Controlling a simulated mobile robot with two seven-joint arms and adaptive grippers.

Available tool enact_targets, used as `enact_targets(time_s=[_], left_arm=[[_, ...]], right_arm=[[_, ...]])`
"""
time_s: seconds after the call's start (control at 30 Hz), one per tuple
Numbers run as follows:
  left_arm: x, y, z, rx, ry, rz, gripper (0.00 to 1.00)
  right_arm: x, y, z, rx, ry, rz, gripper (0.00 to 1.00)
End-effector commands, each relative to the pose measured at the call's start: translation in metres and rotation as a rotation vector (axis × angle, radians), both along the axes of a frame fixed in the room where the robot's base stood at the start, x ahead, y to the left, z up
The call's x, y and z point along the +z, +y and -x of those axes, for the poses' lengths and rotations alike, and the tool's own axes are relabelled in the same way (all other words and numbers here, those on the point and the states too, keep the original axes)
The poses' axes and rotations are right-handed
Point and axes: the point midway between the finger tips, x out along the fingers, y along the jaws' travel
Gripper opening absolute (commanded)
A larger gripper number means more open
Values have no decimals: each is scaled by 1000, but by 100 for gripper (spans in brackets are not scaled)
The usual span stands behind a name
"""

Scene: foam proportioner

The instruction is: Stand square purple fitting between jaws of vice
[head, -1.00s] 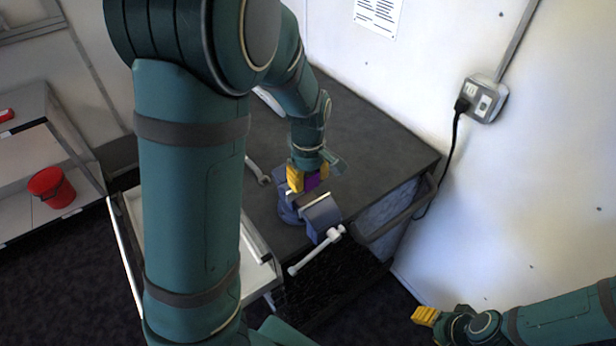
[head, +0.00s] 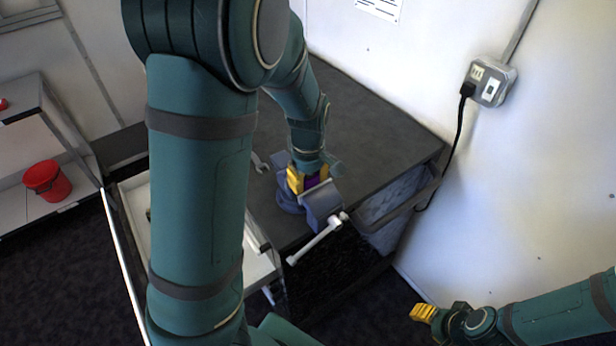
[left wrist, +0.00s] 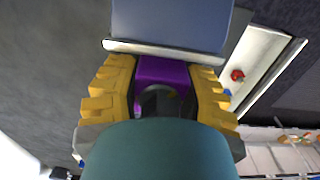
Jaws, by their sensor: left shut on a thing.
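The purple fitting (head: 313,182) is at the blue-grey vice (head: 321,201) near the front corner of the dark bench. My left gripper (head: 307,179) is shut on the fitting from above, low over the vice. In the left wrist view the purple fitting (left wrist: 162,72) sits between the yellow fingers, close beside a blue vice jaw (left wrist: 170,22) with a pale edge. The gripper hides the far jaw, so I cannot tell how deep the fitting is. My right gripper (head: 424,313) is at the lower right, away from the bench; its finger gap does not show clearly.
The vice's handle (head: 316,240) sticks out in front. A white tray (head: 135,205) stands to the left, partly behind my arm. A red bucket (head: 47,182) is on a shelf.

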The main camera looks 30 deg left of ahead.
Motion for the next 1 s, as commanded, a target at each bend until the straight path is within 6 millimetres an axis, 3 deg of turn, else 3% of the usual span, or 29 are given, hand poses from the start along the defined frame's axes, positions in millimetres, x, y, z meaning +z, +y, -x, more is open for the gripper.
enact_targets(time_s=[0.43,0.47,0.5,0.53,1.0], left_arm=[[0,0,0,1,-1,0,0],[0,0,0,1,-1,0,54],[0,0,0,1,-1,0,68],[0,0,0,1,-1,0,72],[6,0,0,1,0,0,72]], right_arm=[[0,0,0,1,0,0,47],[0,0,0,1,0,0,47],[0,0,0,1,0,0,47],[0,0,0,1,0,0,47],[7,0,0,1,-1,-1,47]])
